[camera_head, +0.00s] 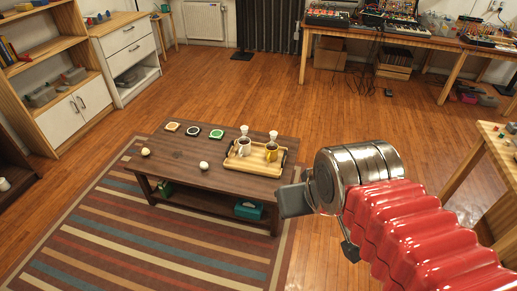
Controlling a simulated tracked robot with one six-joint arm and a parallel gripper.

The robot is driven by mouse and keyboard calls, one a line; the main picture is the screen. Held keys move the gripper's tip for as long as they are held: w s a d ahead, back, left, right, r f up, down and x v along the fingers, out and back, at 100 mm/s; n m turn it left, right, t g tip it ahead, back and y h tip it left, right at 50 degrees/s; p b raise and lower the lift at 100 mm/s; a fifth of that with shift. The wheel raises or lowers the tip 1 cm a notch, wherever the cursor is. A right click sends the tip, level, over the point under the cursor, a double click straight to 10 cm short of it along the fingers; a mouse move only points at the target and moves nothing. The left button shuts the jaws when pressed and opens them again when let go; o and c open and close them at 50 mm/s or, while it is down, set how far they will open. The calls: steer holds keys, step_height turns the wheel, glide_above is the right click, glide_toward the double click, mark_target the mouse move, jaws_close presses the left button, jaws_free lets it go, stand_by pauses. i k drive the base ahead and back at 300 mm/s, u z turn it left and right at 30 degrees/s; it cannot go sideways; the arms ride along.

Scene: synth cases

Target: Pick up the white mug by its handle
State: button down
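A white mug (244,147) stands upright on the left part of a wooden tray (254,168) on the dark coffee table. It looks dark inside; its handle is too small to make out surely. A yellow mug (271,152) stands to its right on the same tray. My gripper (321,225) is at the lower right, nearer the camera and well apart from the tray and mugs. Its two dark grey fingers are spread apart, with nothing seen between them.
The coffee table (205,180) also bears three small coasters at the back left and two pale balls near its front. Two small white items stand at the tray's back edge. A striped rug (150,235) lies under the table. Open wooden floor (240,90) lies behind it.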

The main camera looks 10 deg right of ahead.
mark_target(244, 147)
steer(key=u, duration=0.35)
steer(key=i, duration=1.1)
steer(key=u, duration=0.75)
steer(key=i, duration=0.45)
steer(key=u, duration=0.25)
